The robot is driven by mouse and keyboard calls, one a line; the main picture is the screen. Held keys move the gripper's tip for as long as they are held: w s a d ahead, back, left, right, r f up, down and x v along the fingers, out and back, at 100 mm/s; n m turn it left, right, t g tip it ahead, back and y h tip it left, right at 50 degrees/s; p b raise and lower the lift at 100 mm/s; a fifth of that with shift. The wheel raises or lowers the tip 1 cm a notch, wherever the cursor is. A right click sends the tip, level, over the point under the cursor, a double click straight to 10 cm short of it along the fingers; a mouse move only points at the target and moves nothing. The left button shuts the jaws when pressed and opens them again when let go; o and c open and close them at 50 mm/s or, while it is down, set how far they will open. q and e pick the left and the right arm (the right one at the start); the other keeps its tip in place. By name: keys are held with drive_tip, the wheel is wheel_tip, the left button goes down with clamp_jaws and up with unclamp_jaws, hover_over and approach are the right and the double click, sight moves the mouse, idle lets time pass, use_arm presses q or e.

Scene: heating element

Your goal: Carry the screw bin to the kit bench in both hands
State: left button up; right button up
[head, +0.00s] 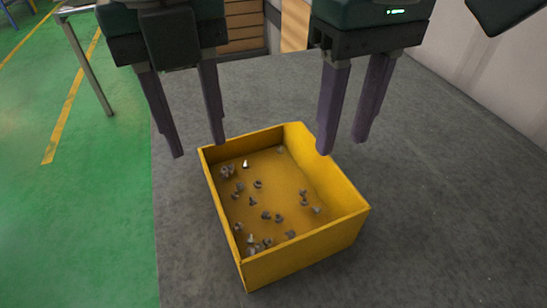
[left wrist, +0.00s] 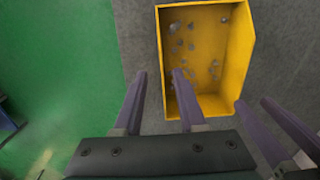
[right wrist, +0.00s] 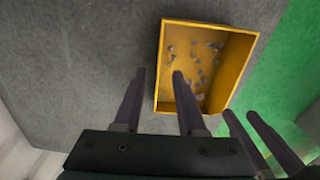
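The screw bin (head: 305,257) is a yellow open box with several small grey screws scattered on its floor. It sits on a grey surface (head: 420,190) and also shows in the left wrist view (left wrist: 244,50) and the right wrist view (right wrist: 245,60). My left gripper (head: 200,150) is open and empty, its fingers pointing down above the bin's far left corner. My right gripper (head: 343,147) is open and empty, above the bin's far right side. In each wrist view one finger overlaps the bin and the other is outside it. I cannot tell whether any finger touches the bin.
A green floor (head: 80,200) with yellow lines lies left of the grey surface. A metal-legged table (head: 88,60) stands at the upper left. Wooden boards (head: 243,25) show at the back, and a pale wall (head: 480,60) is at the right. The grey surface right of the bin is clear.

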sight(326, 205)
use_arm(q)
wheel_tip(326, 205, down, 10)
drive_tip(key=shift+d+r, duration=0.1)
use_arm(e)
wheel_tip(326, 205, down, 10)
drive_tip(key=shift+d+r, duration=0.1)
use_arm(q)
clamp_jaws()
use_arm(e)
clamp_jaws()
idle(1.0)
